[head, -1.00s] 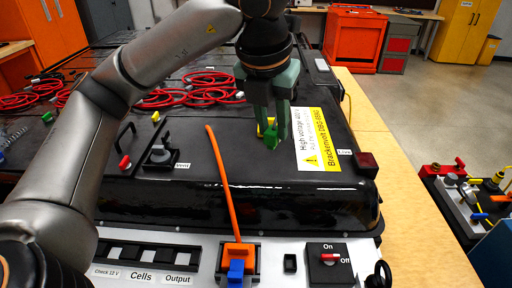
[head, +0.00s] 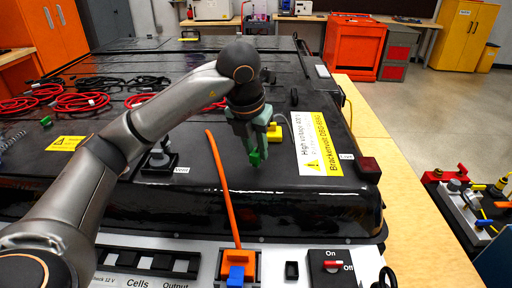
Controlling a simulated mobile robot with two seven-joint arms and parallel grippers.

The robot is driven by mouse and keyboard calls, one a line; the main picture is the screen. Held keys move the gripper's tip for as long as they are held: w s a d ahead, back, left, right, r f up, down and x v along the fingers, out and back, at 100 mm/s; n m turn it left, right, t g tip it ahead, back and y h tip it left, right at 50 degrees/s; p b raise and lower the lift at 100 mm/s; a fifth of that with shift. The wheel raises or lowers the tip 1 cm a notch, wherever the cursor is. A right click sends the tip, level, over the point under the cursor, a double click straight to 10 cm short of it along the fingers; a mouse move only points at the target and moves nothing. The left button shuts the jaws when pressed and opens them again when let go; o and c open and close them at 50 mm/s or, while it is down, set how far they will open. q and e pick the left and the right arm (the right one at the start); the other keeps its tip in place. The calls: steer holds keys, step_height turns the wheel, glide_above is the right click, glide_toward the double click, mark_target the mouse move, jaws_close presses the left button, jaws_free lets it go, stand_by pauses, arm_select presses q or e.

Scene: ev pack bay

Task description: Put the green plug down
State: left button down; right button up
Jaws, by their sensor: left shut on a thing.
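My left gripper (head: 256,152) reaches in from the left and points down over the black battery pack (head: 300,205). My right gripper is not in view.
A yellow connector (head: 274,132) sits behind the gripper. A high-voltage label (head: 316,145) and a dark red block (head: 369,168) lie to the right. An orange cable (head: 222,185) runs to a blue plug (head: 236,273) in front. The lid between cable and label is mostly clear.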

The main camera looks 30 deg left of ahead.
arm_select(q)
steer(key=shift+f+b, duration=0.55)
steer(key=shift+f, duration=0.1)
steer(key=c, duration=0.7)
jaws_free()
steer(key=shift+r, duration=0.1)
steer(key=shift+r+p, duration=0.35)
steer(key=p+v, duration=0.3)
steer(key=v, duration=0.9)
steer(key=shift+r, duration=0.25)
